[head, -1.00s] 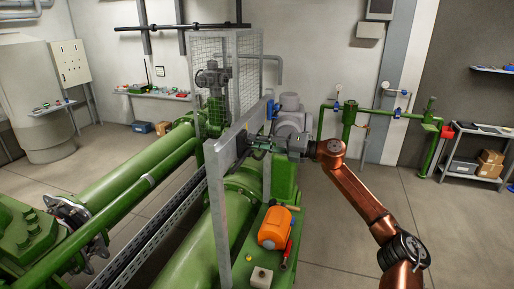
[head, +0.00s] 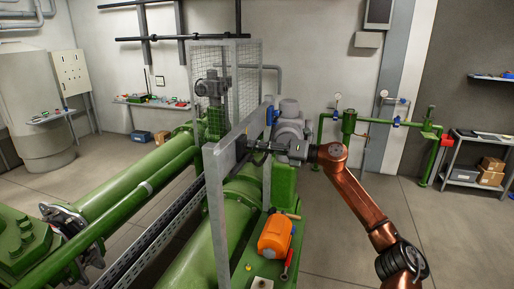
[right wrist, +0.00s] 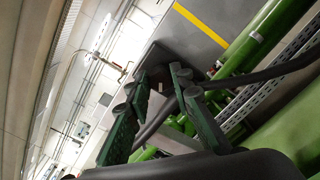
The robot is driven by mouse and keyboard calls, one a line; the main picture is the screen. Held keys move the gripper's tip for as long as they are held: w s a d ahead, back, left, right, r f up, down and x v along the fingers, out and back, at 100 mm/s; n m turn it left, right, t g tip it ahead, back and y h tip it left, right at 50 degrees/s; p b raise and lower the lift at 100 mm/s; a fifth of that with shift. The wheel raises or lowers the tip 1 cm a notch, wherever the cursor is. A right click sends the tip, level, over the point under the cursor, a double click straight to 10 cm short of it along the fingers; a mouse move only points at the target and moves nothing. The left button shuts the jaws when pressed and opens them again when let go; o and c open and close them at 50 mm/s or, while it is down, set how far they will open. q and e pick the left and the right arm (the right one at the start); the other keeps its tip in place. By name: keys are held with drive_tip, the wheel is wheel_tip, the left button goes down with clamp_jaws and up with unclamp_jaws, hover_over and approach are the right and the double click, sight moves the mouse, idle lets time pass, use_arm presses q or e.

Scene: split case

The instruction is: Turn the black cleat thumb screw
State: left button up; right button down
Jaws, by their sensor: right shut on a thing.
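My right gripper (head: 260,147) reaches in from the right to a dark box-like part (head: 241,147) on the grey frame. In the right wrist view, the two dark green fingers of the gripper (right wrist: 158,80) reach toward a dark block (right wrist: 158,58). The black cleat thumb screw is small and dark against this background, and I cannot make it out separately. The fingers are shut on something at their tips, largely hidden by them. A black cable (right wrist: 250,77) runs beside the fingers. My left gripper is not in view.
The grey frame (head: 218,215) with mesh panels stands over large green pipes (head: 130,190). An orange unit (head: 275,237) with a red-handled tool lies below my right arm. Open floor lies to the right.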

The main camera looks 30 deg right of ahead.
drive_tip(key=shift+f, duration=0.15)
drive_tip(key=c, duration=1.7)
unclamp_jaws()
drive_tip(key=v, duration=1.2)
drive_tip(key=shift+w+d, duration=0.1)
